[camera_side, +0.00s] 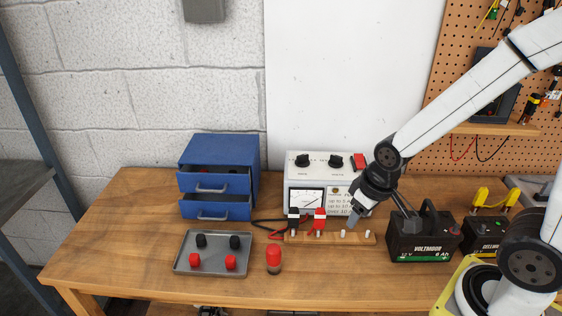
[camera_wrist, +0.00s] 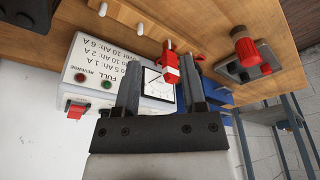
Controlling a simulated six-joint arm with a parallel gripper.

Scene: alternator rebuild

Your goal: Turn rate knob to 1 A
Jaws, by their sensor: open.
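The white charger (camera_side: 326,180) stands at the back of the bench, with two black knobs on its top, a left knob (camera_side: 302,160) and a right knob (camera_side: 336,161). Their labels and pointer settings are too small to read, so I cannot tell which is the rate knob. Its front has a meter (camera_side: 307,200) and printed lines, including "up to 5 Ah: 1 A". My gripper (camera_side: 352,222) is open and points down in front of the charger's right side, above the peg strip. In the wrist view the charger (camera_wrist: 110,75) appears inverted, my gripper (camera_wrist: 160,62) is empty, and neither knob shows.
Red (camera_side: 319,218) and black (camera_side: 293,219) clamps stand on the wooden peg strip (camera_side: 335,239). A red switch (camera_side: 359,161) is on the charger top. A battery (camera_side: 422,238) stands right, blue drawers (camera_side: 215,180) and a tray (camera_side: 211,266) left.

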